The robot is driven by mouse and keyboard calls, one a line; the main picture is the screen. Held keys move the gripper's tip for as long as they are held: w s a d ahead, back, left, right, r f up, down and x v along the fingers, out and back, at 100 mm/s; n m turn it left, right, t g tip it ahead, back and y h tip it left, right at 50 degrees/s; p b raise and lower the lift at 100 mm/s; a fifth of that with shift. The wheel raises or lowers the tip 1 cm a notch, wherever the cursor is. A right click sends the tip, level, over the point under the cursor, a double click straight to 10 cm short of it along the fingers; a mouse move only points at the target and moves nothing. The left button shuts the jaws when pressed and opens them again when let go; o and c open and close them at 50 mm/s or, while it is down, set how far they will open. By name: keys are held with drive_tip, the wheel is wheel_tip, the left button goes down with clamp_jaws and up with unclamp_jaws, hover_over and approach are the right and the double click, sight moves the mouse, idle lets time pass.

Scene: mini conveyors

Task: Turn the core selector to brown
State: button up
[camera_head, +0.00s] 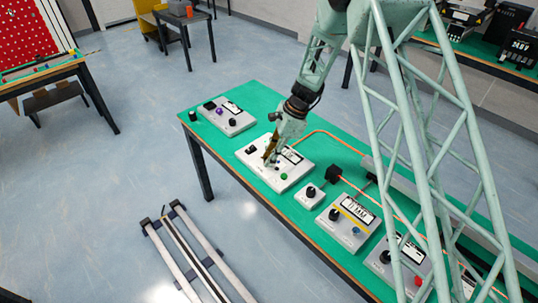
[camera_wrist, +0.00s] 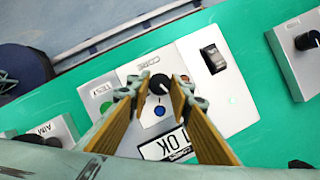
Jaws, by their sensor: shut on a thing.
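The core selector is a black round knob (camera_wrist: 159,83) with a white pointer mark, under the label "CORE" on a white panel box (camera_wrist: 228,118). My gripper (camera_wrist: 158,86) has its two fingers on either side of the knob and is shut on it. A blue spot (camera_wrist: 159,112) shows just below the knob in the wrist view. The pointer's exact direction is too small to tell. In the head view, my gripper (camera_head: 270,156) is down over the panel box (camera_head: 251,157) on the green table, and its fingers hide the knob.
The panel box also has a green button (camera_head: 284,177), a black rocker switch (camera_wrist: 213,58) and a display (camera_wrist: 166,145) reading "OK", upside down. Other control boxes stand close by on the green table (camera_head: 240,97), including one with knobs (camera_head: 228,122) and a small one (camera_head: 310,197).

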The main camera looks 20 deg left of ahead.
drive_tip(key=n+p, duration=0.1)
drive_tip(key=n, duration=0.1)
drive_tip(key=n+g+h, duration=0.1)
drive_tip(key=n, duration=0.2)
drive_tip(key=shift+w+a+n+g+h+p, duration=0.15)
drive_tip(key=shift+n+g+h+p, duration=0.15)
drive_tip(key=shift+p, duration=0.05)
drive_tip(key=n+h, duration=0.1)
drive_tip(key=n, duration=0.1)
drive_tip(key=n+g, duration=0.1)
drive_tip(key=n, duration=0.2)
drive_tip(key=shift+a+h+p, duration=0.1)
drive_tip(key=shift+h+p, duration=0.2)
drive_tip(key=shift+h, duration=0.1)
drive_tip(key=o, duration=0.8)
drive_tip(key=shift+o, duration=0.2)
drive_tip(key=shift+r, duration=0.1)
drive_tip(key=v, duration=1.1)
drive_tip(key=shift+r, duration=0.4)
